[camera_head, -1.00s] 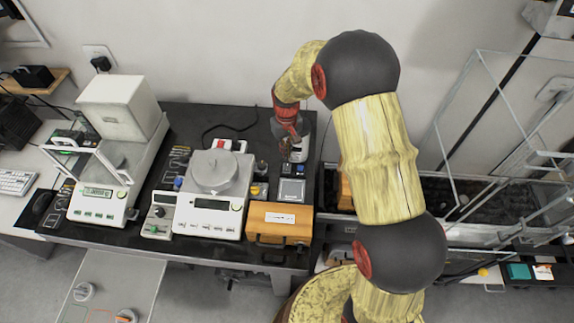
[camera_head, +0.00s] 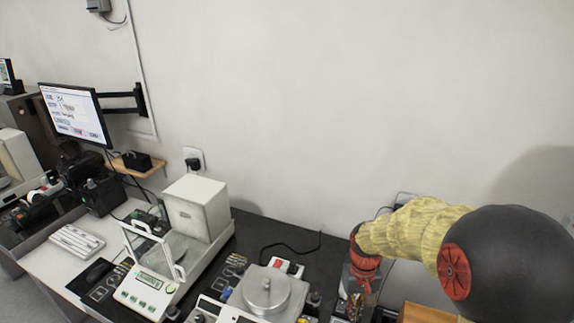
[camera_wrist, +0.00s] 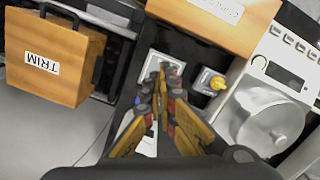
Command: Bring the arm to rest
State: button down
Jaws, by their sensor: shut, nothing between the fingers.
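My arm reaches in from the right in the head view, with its red wrist section over the back right of the black table (camera_head: 283,237). My gripper (camera_wrist: 163,72) shows in the wrist view with its yellow and dark fingers together and nothing between them. It also shows partly at the end of the red wrist in the head view (camera_head: 352,304), small and cut close to the lower edge. In the wrist view the fingertips point toward a small grey device on the dark table top. I cannot tell the gap between them.
In the wrist view a wooden box marked TRIM (camera_wrist: 50,55) stands left, another wooden box (camera_wrist: 230,25) above, and a balance with a round pan (camera_wrist: 268,122) right. In the head view an enclosed balance (camera_head: 165,255), a round-pan balance (camera_head: 266,290) and a monitor (camera_head: 75,115) stand left of my arm.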

jog(key=s+r+t+b, duration=0.2)
jog(key=s+r+t, duration=0.4)
jog(key=s+r, duration=1.2)
notch_tip(320, 180, up, 3)
jog(key=shift+s+r+m+t, duration=0.15)
jog(key=shift+s+m+t, duration=0.15)
jog(key=shift+s, duration=0.05)
